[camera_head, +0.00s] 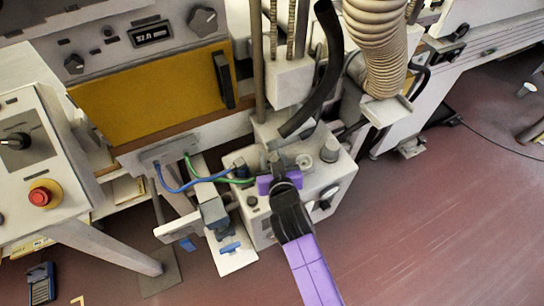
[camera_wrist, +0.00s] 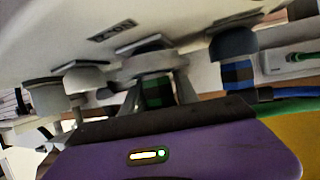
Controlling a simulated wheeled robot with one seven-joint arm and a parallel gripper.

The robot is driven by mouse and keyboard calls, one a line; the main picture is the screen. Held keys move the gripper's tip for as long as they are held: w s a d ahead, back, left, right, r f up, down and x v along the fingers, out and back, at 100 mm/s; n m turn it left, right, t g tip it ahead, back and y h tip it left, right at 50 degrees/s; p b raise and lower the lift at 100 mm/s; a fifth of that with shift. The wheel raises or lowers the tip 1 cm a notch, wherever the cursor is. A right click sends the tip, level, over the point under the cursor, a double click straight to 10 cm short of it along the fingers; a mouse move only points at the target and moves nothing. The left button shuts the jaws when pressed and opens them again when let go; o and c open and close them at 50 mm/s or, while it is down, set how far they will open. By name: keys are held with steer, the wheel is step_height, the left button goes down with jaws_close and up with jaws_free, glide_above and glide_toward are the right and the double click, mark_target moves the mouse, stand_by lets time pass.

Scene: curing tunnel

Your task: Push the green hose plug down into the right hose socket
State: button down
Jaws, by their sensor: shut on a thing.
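My gripper (camera_head: 268,184), a purple hand on a purple and black arm, is at the top of a light grey box in the head view. In the wrist view its grey fingers (camera_wrist: 157,95) are shut on the green hose plug (camera_wrist: 157,90), a green and black checked body. The head view hides this plug behind the hand; its green hose (camera_head: 220,177) runs in from the left. A grey collar lies against the plug's end in the wrist view; I cannot tell how deep the plug sits. A blue-checked plug (camera_wrist: 238,75) meets a grey socket (camera_wrist: 232,44) beside it.
The grey box (camera_head: 325,180) carries knobs and fittings close around the hand. A blue hose (camera_head: 185,188) runs beside the green one. A black hose (camera_head: 318,85) and a ribbed beige duct (camera_head: 380,50) hang behind.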

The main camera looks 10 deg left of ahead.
steer(key=shift+f, duration=0.1)
steer(key=c, duration=0.8)
jaws_free()
steer(key=shift+c, duration=0.2)
steer(key=shift+s, duration=0.1)
steer(key=v, duration=0.7)
steer(key=shift+s+b, duration=0.1)
steer(key=shift+b, duration=0.2)
steer(key=shift+s+d, duration=0.1)
steer(key=shift+s, duration=0.1)
steer(key=shift+r, duration=0.25)
